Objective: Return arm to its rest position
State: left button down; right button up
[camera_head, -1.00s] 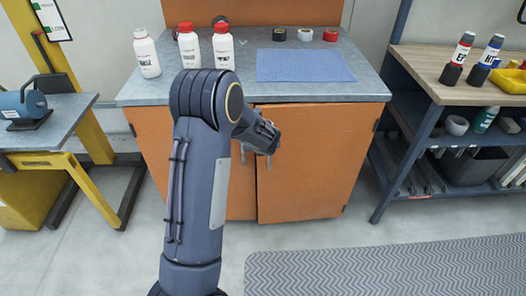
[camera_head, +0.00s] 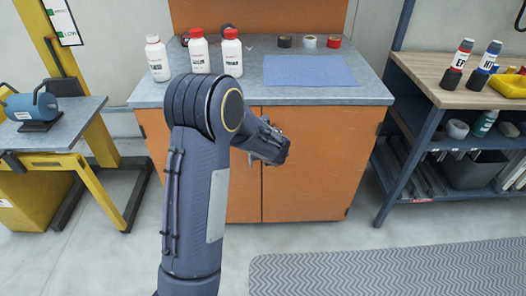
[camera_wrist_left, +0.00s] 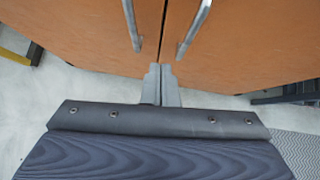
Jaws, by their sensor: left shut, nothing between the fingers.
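My left arm (camera_head: 195,190) rises from the bottom of the head view and bends right at the elbow in front of an orange cabinet (camera_head: 315,160). Its wrist end is at the upper part of the cabinet doors; its fingertips cannot be made out there. In the left wrist view the fingers of my left gripper (camera_wrist_left: 161,82) are together and empty. They point at the gap between the two shut doors, below the left bar handle (camera_wrist_left: 132,25) and the right bar handle (camera_wrist_left: 194,28). Touching cannot be told. My right gripper is not in view.
The grey cabinet top (camera_head: 375,92) holds white bottles (camera_head: 199,52), a blue cloth (camera_head: 310,70) and tape rolls (camera_head: 309,42). A workbench with shelves (camera_head: 430,100) stands right, a yellow-framed table (camera_head: 70,125) left. A grey patterned mat (camera_head: 400,268) lies on open floor at lower right.

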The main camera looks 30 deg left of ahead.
pick_arm(q)
jog(key=s+d+r+n+g+h+p, duration=0.3)
jog(key=s+r+n+p, duration=0.4)
jog(key=s+r+n, duration=0.95)
jog(key=s+d+r+n+t+h+p, duration=0.1)
jog(key=s+d+r+n+h+p, duration=0.1)
jog(key=s+d+n, duration=0.4)
jog(key=s+d+r+n+h+p, duration=0.3)
jog(key=s+d+r+n, duration=0.3)
jog(key=s, duration=0.4)
jog(key=shift+s+d+r+n+t+h, duration=0.3)
jog(key=shift+d+r+n+t+h, duration=0.1)
jog(key=shift+d+n+h, duration=0.35)
